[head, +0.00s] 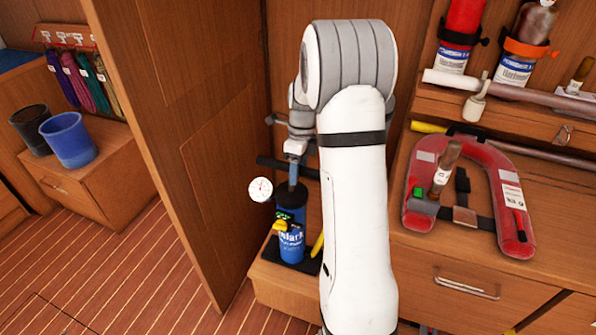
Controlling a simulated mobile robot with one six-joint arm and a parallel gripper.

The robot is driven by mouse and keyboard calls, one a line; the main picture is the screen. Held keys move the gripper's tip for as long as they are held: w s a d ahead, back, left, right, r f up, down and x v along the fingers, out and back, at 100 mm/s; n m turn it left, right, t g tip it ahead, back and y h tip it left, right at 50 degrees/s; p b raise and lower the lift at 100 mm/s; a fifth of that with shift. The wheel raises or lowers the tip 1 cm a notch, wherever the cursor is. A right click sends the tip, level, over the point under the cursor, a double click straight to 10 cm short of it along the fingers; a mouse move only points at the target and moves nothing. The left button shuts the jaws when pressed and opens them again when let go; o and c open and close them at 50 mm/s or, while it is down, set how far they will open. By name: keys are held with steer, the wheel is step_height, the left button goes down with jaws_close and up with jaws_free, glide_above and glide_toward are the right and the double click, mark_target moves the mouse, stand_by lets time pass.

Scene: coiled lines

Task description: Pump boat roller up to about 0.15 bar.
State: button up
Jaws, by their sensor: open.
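A pump with a black crossbar handle (272,163) and a dark barrel (291,196) stands upright on a low wooden ledge left of my arm. A white round gauge (260,189) is beside it on the left; its reading is too small to tell. My gripper (294,156) is open, right above the pump's handle; I cannot tell whether it touches it. My white arm hides part of the pump's right side. I cannot make out a boat roller for certain; a yellow piece (317,246) is partly hidden behind my arm.
A wooden panel (185,110) rises close on the left. On the right counter lie a red horseshoe-shaped vest (513,205) and rods; bottles (460,40) stand above. Blue and black buckets (68,140) are far left. The left floor is clear.

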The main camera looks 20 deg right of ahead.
steer(key=shift+f, duration=0.1)
jaws_close()
stand_by(0.4)
